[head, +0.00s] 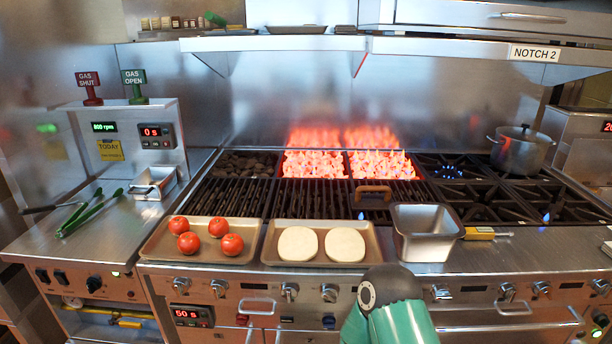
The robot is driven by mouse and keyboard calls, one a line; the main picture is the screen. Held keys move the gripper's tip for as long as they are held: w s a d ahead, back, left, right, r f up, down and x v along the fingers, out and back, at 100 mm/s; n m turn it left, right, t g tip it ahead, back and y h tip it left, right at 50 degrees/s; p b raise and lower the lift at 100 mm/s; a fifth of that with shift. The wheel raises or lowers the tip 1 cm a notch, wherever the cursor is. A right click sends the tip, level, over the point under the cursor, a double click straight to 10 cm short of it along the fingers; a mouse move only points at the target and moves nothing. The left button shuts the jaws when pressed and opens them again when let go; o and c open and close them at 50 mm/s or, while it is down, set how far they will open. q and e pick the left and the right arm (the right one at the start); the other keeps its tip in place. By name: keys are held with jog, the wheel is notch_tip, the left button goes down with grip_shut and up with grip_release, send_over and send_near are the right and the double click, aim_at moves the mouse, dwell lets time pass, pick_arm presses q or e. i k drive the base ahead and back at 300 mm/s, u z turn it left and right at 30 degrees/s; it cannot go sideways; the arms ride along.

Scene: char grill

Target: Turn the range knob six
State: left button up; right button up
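A row of metal range knobs runs along the front panel. Knobs show at the left (181,284), left of centre (289,291), beside it (329,293), right of centre (441,292) and further right (507,291). I see no readable numbers on them, so I cannot tell which is knob six. A part of my arm with a green sleeve rises at the bottom, right of centre. It covers part of the panel, and any knob behind it is hidden. Neither gripper's fingers show, so I cannot see any contact with a knob.
Flaming coals (315,164) burn behind the grill grate (230,198). A tomato tray (160,247), a tray with two pale rounds (272,250) and a metal pan (427,243) line the front ledge. A pot (520,152) stands at right. Green tongs (82,215) lie left.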

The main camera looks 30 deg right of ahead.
aim_at(441, 293)
jog(key=z, duration=1.35)
jog(key=k, duration=0.6)
jog(key=z, duration=0.25)
jog(key=i, duration=0.5)
jog(key=u, duration=0.05)
